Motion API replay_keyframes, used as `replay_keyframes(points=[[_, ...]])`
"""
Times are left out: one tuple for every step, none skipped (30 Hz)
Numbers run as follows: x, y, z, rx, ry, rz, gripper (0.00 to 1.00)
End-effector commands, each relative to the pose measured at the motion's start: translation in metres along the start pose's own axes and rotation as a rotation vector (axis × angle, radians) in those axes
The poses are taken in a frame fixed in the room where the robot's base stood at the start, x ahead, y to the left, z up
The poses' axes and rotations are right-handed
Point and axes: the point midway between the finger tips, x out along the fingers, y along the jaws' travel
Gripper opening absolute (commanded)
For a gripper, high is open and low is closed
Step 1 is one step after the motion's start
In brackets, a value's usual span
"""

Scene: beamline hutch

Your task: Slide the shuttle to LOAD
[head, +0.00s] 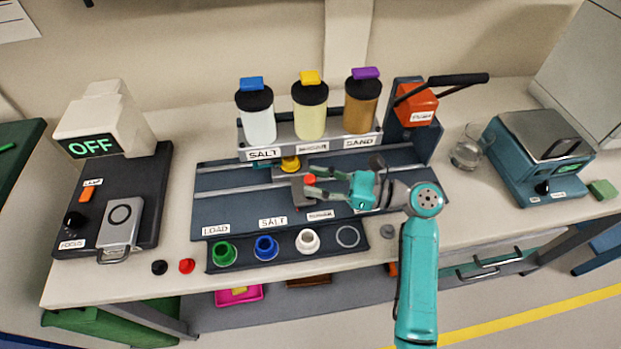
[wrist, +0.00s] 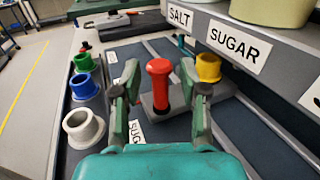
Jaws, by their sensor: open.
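The shuttle is a dark grey block (head: 301,194) with a red knob (head: 310,180) on the blue-grey railed deck. It stands nearer the SUGAR label (head: 320,215) than the SALT label (head: 272,222). A yellow cup (head: 290,164) sits behind the knob, at the shuttle's back end. The LOAD label (head: 215,230) is at the deck's left end. My gripper (head: 312,181) is open, its fingers on either side of the red knob. In the wrist view the knob (wrist: 159,82) stands upright between the fingers, with gaps visible.
Green (head: 223,252), blue (head: 265,247) and white (head: 308,240) cups stand in the front tray. Three hoppers (head: 310,108) rise behind the deck. A lever press (head: 415,103) is at the back right. The deck left of the shuttle is clear.

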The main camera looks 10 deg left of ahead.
Motion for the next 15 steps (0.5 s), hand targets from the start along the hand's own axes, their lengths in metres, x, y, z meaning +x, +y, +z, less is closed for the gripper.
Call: replay_keyframes(points=[[0.006,0.000,0.000,0.000,0.000,0.001,0.43],[0.009,0.000,0.000,0.000,0.000,0.002,0.43],[0.012,0.000,0.000,0.000,0.000,0.001,0.43],[0.013,0.000,0.000,0.000,0.000,0.001,0.43],[0.015,0.000,0.000,0.000,0.001,0.000,0.43],[0.016,0.000,0.000,0.000,0.001,0.000,0.43],[0.017,0.000,0.000,0.000,0.001,-0.001,0.43],[0.017,0.000,0.000,0.000,0.001,-0.001,0.43],[0.017,0.000,0.000,0.000,0.001,-0.001,0.43],[0.018,0.000,0.000,0.000,0.001,-0.002,0.43],[0.018,0.000,0.000,0.000,0.001,-0.002,0.43],[0.017,0.000,0.000,0.000,0.001,-0.002,0.43],[0.017,0.000,0.000,0.000,0.000,-0.001,0.43],[0.017,0.000,0.000,0.000,0.000,-0.002,0.43],[0.017,0.000,0.000,0.000,0.000,-0.001,0.43]])
